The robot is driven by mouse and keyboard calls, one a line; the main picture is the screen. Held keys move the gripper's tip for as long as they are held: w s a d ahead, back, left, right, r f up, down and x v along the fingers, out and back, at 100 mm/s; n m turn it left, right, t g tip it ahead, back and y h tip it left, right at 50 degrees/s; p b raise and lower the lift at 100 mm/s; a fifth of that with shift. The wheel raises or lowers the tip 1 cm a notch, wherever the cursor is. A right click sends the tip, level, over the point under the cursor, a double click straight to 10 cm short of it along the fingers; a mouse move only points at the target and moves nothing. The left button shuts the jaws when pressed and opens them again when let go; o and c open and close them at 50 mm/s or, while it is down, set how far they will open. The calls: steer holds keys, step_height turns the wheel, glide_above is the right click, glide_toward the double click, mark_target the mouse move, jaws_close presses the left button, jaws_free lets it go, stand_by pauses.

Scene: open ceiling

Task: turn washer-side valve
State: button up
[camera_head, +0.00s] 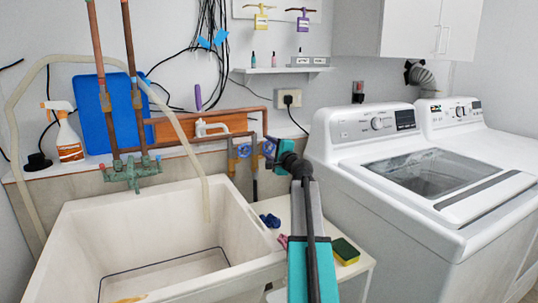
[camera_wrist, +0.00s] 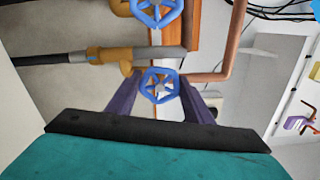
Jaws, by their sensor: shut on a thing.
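Two blue valve wheels sit on brass valves on the wall pipework between the sink and the washer. The washer-side valve wheel (camera_head: 268,149) is the right one; in the wrist view it is the lower wheel (camera_wrist: 160,86), facing the camera. My gripper (camera_wrist: 161,94) has its two dark purple fingers on either side of this wheel, shut on it. In the head view my gripper (camera_head: 275,149) reaches the wheel from the right, and its fingertips are hard to make out. The other blue wheel (camera_head: 244,151) is to the left, free; it shows at the top of the wrist view (camera_wrist: 156,11).
The white washer (camera_head: 340,190) stands close to the right of my arm. The utility sink (camera_head: 90,220) is at the left, with a pale hose hanging into it. Copper pipes (camera_wrist: 235,50) run beside the valves. A small table holds a sponge (camera_head: 345,250) below.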

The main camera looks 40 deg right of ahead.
steer(key=shift+n+b, duration=0.3)
steer(key=shift+n, duration=0.1)
steer(key=o, duration=1)
steer(key=shift+o, duration=0.2)
steer(key=v, duration=1.3)
steer(key=shift+s, duration=0.4)
steer(key=shift+s+a, duration=0.1)
